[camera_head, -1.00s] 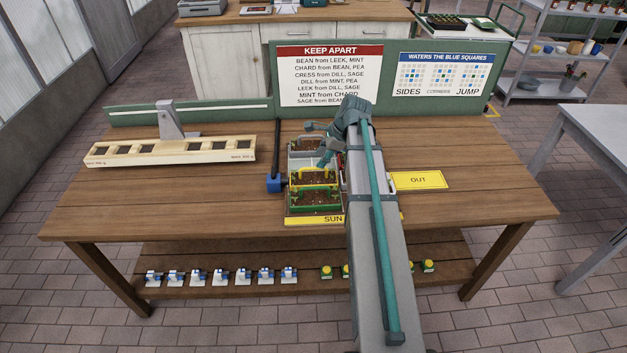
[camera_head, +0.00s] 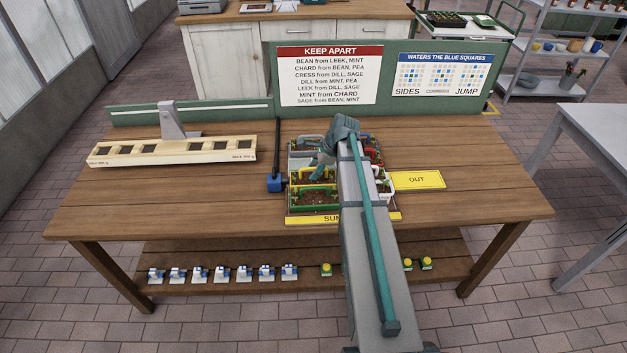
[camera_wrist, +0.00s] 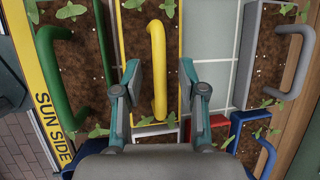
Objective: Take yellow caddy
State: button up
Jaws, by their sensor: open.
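The yellow caddy (camera_wrist: 135,40) is a soil-filled box with seedlings and a raised yellow handle (camera_wrist: 157,65), near the middle of the wrist view. My gripper (camera_wrist: 159,82) is open, with one finger on each side of this handle; a gap shows on both sides. I cannot tell how deep the fingertips reach. In the head view my gripper (camera_head: 323,172) is over the left part of the caddy block on the table. It hides most of the yellow caddy (camera_head: 295,177) there.
A green caddy (camera_wrist: 60,85) is left of the yellow one, beside the SUN SIDE strip (camera_wrist: 45,110). A bare tray space (camera_wrist: 210,65) lies to its right, then a grey caddy (camera_wrist: 290,55). Red, white and blue caddies are close below. A yellow OUT plate (camera_head: 417,180) is right.

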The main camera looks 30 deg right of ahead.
grip_shut()
jog(key=shift+r, duration=0.1)
dwell(0.5)
